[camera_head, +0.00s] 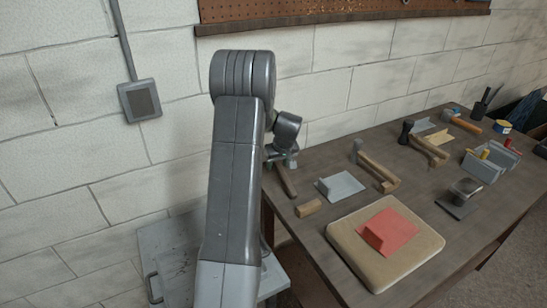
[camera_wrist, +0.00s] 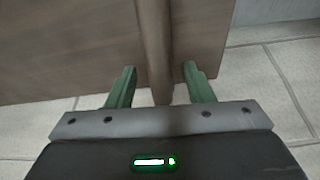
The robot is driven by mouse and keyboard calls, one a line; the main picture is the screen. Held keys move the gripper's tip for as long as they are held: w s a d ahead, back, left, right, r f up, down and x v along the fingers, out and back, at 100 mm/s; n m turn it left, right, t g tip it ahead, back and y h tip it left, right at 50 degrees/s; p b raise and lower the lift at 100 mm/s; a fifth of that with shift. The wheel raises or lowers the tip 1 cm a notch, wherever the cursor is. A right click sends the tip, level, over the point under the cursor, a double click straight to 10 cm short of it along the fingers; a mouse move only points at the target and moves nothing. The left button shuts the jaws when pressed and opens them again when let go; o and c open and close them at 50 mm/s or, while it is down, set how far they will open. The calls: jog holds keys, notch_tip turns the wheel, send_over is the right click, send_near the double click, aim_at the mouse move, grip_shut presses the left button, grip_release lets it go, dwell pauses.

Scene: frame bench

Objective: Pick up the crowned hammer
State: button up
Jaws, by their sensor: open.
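My gripper (camera_head: 283,160) is at the far left end of the bench, partly hidden by my arm. In the wrist view my gripper (camera_wrist: 159,68) is open, with its two green fingers apart. A brown wooden handle (camera_wrist: 153,35) runs between the fingers, with a gap on each side; its end shows near the table edge. The handle also shows in the head view (camera_head: 288,182), just below my gripper; its head is not visible. A hammer with a pale head and wooden handle (camera_head: 376,167) and a dark-headed one (camera_head: 406,131) lie to the right. I cannot tell which is the crowned hammer.
The wooden bench (camera_head: 310,238) holds a tan pad (camera_head: 345,245) with a red piece (camera_head: 389,231), a grey angled plate (camera_head: 341,186), a small wooden block (camera_head: 308,207), a dark metal block (camera_head: 465,190) and a grey tote (camera_head: 483,168). A wall stands behind the bench.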

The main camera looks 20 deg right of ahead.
jog(key=shift+w+f, duration=0.1)
jog(key=shift+f, duration=0.2)
jog(key=shift+f+b, duration=0.25)
jog(key=shift+b, duration=0.25)
dwell(0.4)
grip_shut()
